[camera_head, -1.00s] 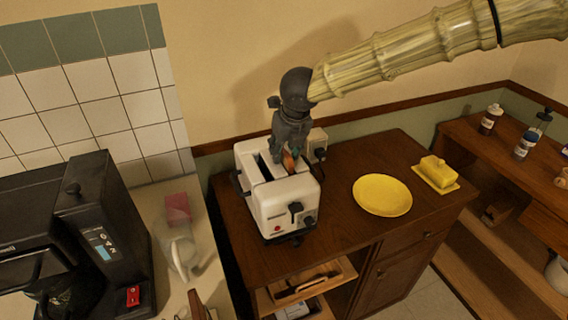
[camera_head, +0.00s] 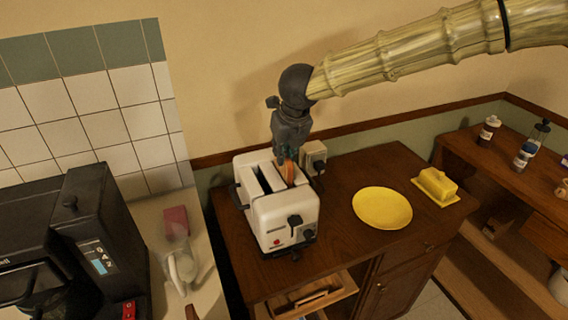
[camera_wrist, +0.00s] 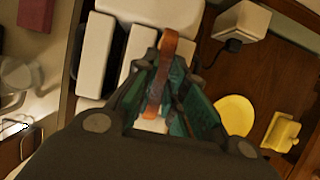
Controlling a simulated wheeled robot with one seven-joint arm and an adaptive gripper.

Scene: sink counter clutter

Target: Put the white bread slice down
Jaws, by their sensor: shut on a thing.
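The bread slice (camera_head: 289,174) shows as a narrow strip with an orange-brown crust, upright at the right slot of the white toaster (camera_head: 284,220). Its lower part is hidden in or behind the toaster, so I cannot tell how deep it sits. My gripper (camera_head: 287,159) is above the toaster, pointing down, shut on the slice's upper edge. In the wrist view the brown crust (camera_wrist: 168,48) runs between the teal finger pads of my gripper (camera_wrist: 165,82). The toaster's left slot (camera_head: 264,180) looks dark and empty.
A yellow plate (camera_head: 382,208) lies empty on the wooden cabinet (camera_head: 345,175), right of the toaster. A yellow butter dish (camera_head: 436,187) stands further right. A wall outlet box (camera_head: 314,157) is close behind the gripper. A black coffee maker (camera_head: 95,235) stands left.

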